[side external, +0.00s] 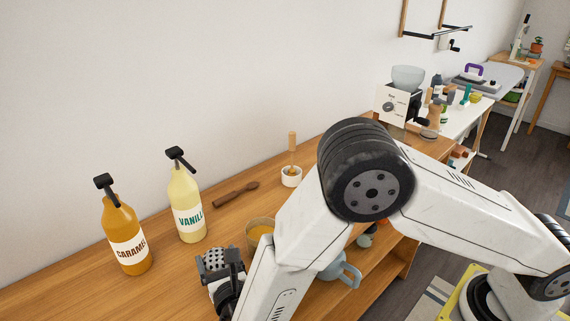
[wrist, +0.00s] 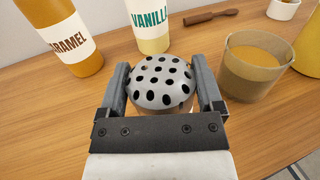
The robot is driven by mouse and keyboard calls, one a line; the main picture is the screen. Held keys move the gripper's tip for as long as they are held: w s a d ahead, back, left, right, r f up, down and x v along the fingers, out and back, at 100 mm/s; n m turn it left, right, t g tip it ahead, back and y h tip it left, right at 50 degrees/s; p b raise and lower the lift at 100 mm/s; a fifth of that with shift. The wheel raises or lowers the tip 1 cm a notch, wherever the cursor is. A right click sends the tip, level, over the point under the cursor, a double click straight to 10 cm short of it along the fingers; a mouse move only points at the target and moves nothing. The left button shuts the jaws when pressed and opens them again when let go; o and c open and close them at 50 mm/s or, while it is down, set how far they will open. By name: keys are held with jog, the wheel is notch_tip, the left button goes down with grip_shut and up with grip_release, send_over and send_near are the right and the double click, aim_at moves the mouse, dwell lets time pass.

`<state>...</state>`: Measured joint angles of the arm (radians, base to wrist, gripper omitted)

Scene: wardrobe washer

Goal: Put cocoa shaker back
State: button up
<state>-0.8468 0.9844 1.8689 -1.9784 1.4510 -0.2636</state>
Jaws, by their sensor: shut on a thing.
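The cocoa shaker (wrist: 162,82) has a grey domed lid with dark holes and sits between the two fingers of my gripper (wrist: 163,88) in the wrist view. The fingers are shut on it from both sides. In the side view the shaker (side external: 214,262) shows at the lower middle, beside my gripper (side external: 220,277). The lid faces up toward the wrist camera. Its lower body is mostly hidden by the gripper, and I cannot tell whether its base touches the counter.
The caramel bottle (side external: 126,236) and vanilla bottle (side external: 187,205) stand behind and left. A tan cup (wrist: 250,70) stands close to the right finger. The wooden counter (side external: 60,285) is clear at the front left.

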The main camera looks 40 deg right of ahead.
jog(key=shift+f, duration=0.25)
jog(key=o, duration=1.1)
jog(key=shift+v, duration=3.9)
jog(key=shift+w+r, duration=0.1)
